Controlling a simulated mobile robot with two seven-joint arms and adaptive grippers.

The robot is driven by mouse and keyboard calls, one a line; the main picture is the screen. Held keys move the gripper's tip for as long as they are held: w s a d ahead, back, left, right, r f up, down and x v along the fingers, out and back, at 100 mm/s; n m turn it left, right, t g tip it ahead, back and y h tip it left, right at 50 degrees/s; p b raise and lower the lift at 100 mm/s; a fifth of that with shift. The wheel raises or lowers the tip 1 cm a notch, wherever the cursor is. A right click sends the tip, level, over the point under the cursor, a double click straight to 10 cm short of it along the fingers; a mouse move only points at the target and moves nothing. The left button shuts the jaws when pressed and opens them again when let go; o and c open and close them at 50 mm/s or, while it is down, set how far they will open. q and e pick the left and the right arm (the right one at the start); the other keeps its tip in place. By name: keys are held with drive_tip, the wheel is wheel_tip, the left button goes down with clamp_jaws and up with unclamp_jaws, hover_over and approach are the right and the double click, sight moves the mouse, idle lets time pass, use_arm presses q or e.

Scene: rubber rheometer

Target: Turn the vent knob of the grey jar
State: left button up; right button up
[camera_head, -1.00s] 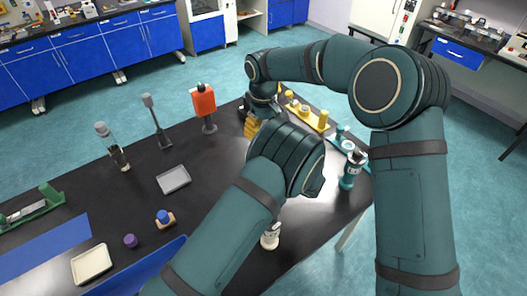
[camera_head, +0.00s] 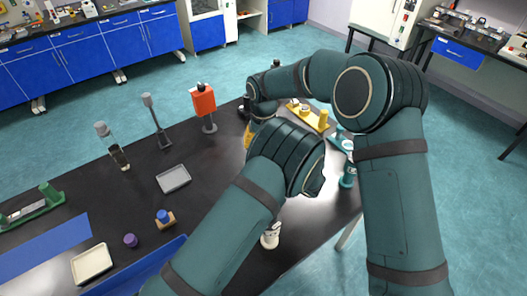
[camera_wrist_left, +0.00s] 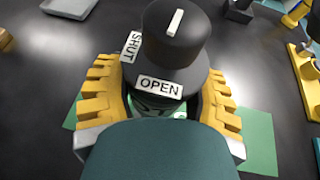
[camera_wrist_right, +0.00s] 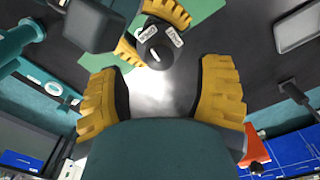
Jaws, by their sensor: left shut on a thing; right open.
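The grey jar (camera_wrist_left: 150,105) has a black vent knob (camera_wrist_left: 185,45) with a white bar on top; white SHUT and OPEN labels sit beside it. I cannot tell which label the bar indicates. My left gripper (camera_wrist_left: 162,78) is shut around the jar below the knob, with a yellow finger on each side. In the right wrist view the knob (camera_wrist_right: 156,52) shows beyond my right gripper (camera_wrist_right: 160,85), which is open and empty, apart from the knob. In the head view my arms hide the jar; some yellow finger shows, but whose is unclear.
A green mat (camera_wrist_left: 262,140) lies under the jar. On the black table stand an orange bottle on a stand (camera_head: 204,100), a grey tray (camera_head: 173,178), a yellow rack (camera_head: 312,117) and a teal bottle (camera_head: 348,176). A white-topped piece (camera_head: 270,237) stands near the front edge.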

drive_tip(key=shift+f, duration=2.15)
clamp_jaws()
